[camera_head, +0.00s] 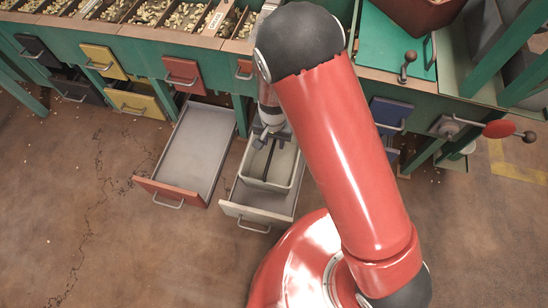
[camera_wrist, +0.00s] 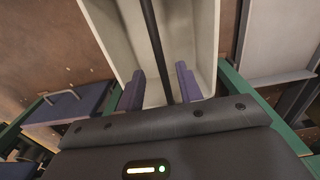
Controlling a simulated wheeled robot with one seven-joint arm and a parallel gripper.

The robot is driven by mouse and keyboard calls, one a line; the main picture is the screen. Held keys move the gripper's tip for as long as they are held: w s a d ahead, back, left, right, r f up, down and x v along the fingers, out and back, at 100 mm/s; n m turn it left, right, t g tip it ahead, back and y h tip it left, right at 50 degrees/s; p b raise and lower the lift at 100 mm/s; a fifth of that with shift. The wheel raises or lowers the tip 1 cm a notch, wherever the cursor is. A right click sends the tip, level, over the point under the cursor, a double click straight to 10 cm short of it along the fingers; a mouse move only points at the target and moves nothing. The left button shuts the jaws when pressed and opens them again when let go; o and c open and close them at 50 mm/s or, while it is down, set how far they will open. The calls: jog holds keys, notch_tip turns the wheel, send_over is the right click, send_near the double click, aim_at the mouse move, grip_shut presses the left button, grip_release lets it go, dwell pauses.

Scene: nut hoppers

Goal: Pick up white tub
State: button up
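A thin dark bar (camera_wrist: 157,40) runs lengthwise over the middle of the tub. My gripper (camera_head: 268,143) is at the tub's far end, pointing down to it. In the wrist view my gripper (camera_wrist: 160,82) is open, with its two purple fingers apart and the bar between them. Whether the fingers reach below the rim is hard to tell.
A red-fronted drawer (camera_head: 192,150), open and empty, lies to the left. Green bench framing (camera_head: 241,115) and closed yellow, dark and red drawers stand behind. A blue drawer (camera_head: 390,112) is to the right. The brown floor in front is clear.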

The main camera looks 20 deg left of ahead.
aim_at(273, 146)
notch_tip(273, 146, down, 6)
jog(key=shift+a+f+b, duration=0.1)
jog(key=shift+b, duration=0.5)
grip_shut()
